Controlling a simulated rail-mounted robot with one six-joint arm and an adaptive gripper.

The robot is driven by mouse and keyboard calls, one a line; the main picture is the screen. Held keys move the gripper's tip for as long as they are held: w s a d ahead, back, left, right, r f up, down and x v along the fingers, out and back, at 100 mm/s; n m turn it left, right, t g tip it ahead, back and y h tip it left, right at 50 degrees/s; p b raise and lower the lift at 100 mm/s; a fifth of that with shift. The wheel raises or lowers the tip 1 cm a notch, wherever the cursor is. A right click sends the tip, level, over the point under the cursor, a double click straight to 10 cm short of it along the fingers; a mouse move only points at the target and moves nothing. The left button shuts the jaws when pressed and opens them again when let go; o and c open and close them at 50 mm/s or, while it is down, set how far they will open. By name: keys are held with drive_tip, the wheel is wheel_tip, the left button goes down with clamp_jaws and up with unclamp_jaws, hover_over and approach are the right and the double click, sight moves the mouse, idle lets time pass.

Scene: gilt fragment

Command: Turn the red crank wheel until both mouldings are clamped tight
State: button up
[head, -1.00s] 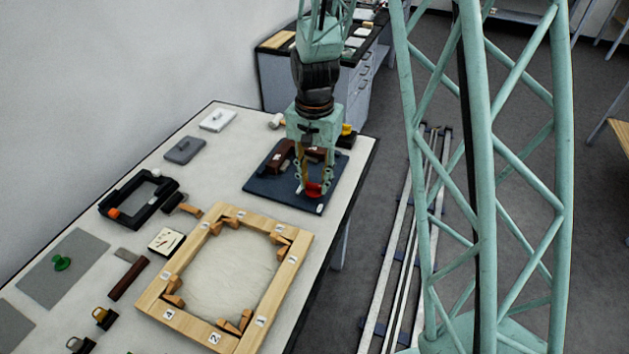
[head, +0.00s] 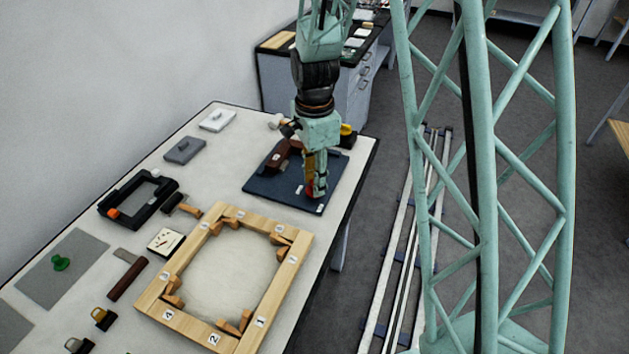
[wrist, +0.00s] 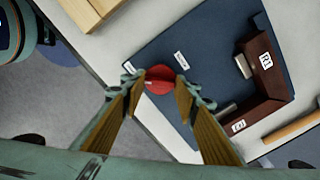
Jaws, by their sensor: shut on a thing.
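The red crank wheel (wrist: 159,79) sits at the edge of the dark blue board (wrist: 205,40). In the head view it (head: 309,189) is mostly hidden by my gripper (head: 315,193). My gripper (wrist: 157,88) points down and is shut on the wheel, one fingertip on each side. Two dark brown mouldings, one (wrist: 266,68) and a second (wrist: 250,117), lie on the board and meet at a corner, each with a white label. A grey metal block (wrist: 243,66) stands against the first one. Whether the mouldings are tight cannot be told.
A light wooden frame (head: 272,303) with corner blocks lies in front of the board. A black frame-shaped holder (head: 117,198) and a small dial box (head: 166,241) are further left. A yellow-and-black item (head: 347,133) stands behind my gripper. The table edge is close on the right.

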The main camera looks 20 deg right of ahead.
drive_tip(key=shift+m, duration=1.9)
drive_tip(key=o, duration=0.8)
drive_tip(key=shift+o, duration=0.2)
drive_tip(key=shift+r, duration=0.2)
wheel_tip(320, 180, up, 12)
drive_tip(key=shift+f, duration=0.2)
